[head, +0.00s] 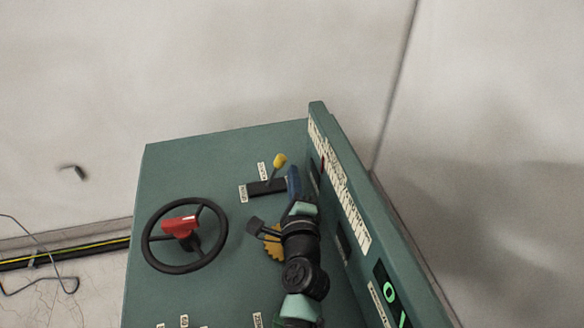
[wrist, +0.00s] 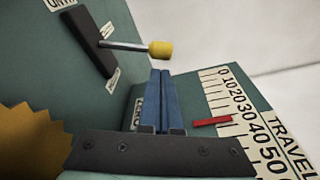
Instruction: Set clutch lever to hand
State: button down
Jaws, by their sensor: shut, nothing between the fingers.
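The clutch lever has a yellow knob (head: 280,160) on a thin metal rod that comes out of a dark slot (head: 266,187) in the green panel. In the wrist view the knob (wrist: 160,49) is just beyond my fingertips, and the rod runs left to the dark slot (wrist: 93,40). My gripper (head: 292,172) is just right of the slot and slightly below the knob in the head view. Its blue fingers (wrist: 161,73) are shut together and empty. The knob appears apart from the fingertips. A white label (wrist: 62,3) at the slot's upper end is cut off by the frame.
An upright green panel (head: 345,190) with a travel scale (wrist: 250,120) stands close on the right. A black handwheel (head: 152,232) with a red part is at left. A yellow gear (head: 272,246) lies beside my arm. Open panel surface lies above the handwheel.

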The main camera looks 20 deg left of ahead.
jog(key=shift+x, duration=1.35)
